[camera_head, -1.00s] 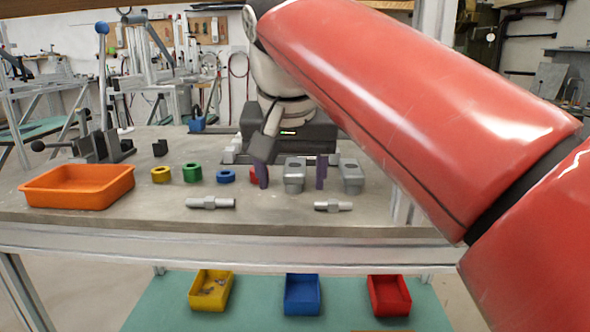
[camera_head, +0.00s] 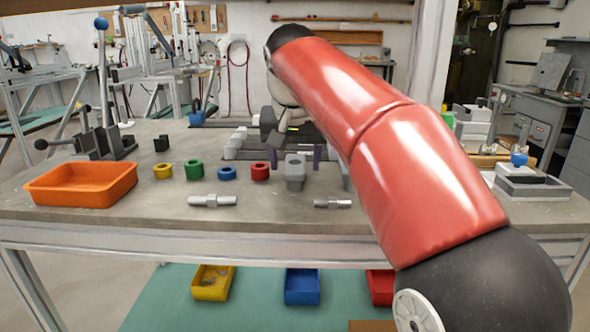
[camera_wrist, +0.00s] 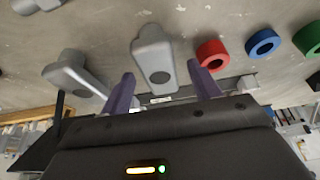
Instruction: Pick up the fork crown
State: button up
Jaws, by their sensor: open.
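A grey metal casting with a rounded, oblong top, which looks like the fork crown (camera_head: 295,176), stands on the bench in the head view. In the wrist view the fork crown (camera_wrist: 154,54) lies ahead of and between my fingertips. A second grey casting with a side arm (camera_wrist: 75,73) stands left of it there; my arm mostly hides it in the head view. My gripper (camera_wrist: 160,74) is open, with one purple finger to each side of the fork crown and no visible contact. In the head view my gripper (camera_head: 294,154) shows at the fork crown's upper end.
Red (camera_head: 260,171), blue (camera_head: 227,173), green (camera_head: 193,169) and yellow (camera_head: 162,171) rings stand in a row to the left. Two stepped grey pins (camera_head: 212,201) lie nearer the front edge. An orange tray (camera_head: 82,185) and a lever press (camera_head: 103,140) are at the left.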

jog(key=shift+x, duration=0.8)
jog(key=c, duration=1.1)
jog(key=shift+c, duration=0.3)
jog(key=shift+r, duration=0.15)
